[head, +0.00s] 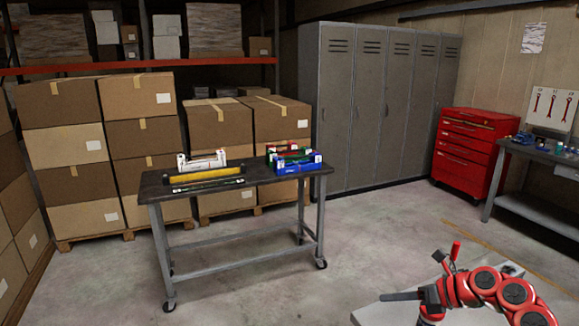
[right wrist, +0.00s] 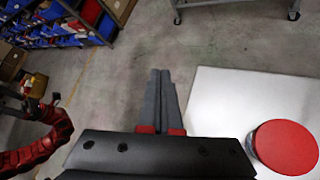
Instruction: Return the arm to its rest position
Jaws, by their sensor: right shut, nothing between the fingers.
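My right gripper (head: 392,296) is at the lower right of the head view, at the end of my red jointed arm, and points left. In the right wrist view its two grey fingers (right wrist: 160,80) lie side by side, shut, with nothing between them. My left gripper does not show in the head view. Red arm links show at the left edge of the right wrist view, but no left gripper can be made out.
A wheeled work table (head: 238,182) holds several small items, including a yellow one (head: 198,184) and a blue one (head: 297,166). Stacked boxes (head: 155,140), grey lockers (head: 372,100), a red tool cabinet (head: 468,150) and a bench (head: 545,152) line the walls. The floor between is open.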

